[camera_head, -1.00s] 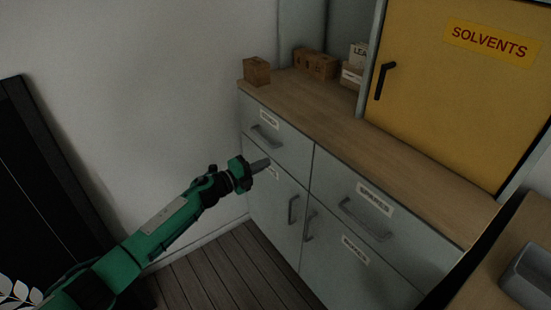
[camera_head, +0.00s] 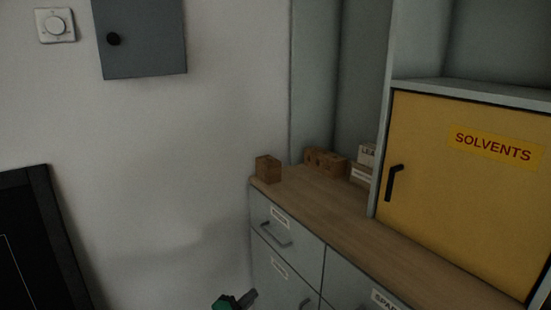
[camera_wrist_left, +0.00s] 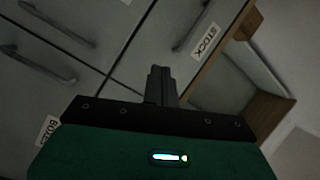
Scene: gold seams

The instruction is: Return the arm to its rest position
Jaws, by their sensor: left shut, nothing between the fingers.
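My left gripper (camera_head: 250,297) shows at the bottom edge of the head view, with a bit of green wrist beside its grey fingers. The rest of that arm is below the frame. In the left wrist view its fingers (camera_wrist_left: 160,86) are together, with nothing held. The fingers are in front of the grey cabinet (camera_head: 265,273), near its lower door. I cannot tell the exact gap. My right gripper is not in view.
The cabinet's drawers and doors have handles (camera_head: 276,238) that stick out and look shut. Small brown boxes (camera_head: 268,169) stand on the wooden counter (camera_head: 345,215). A yellow solvents cupboard (camera_head: 460,190) stands at right. A grey wall box (camera_head: 140,38) hangs at upper left.

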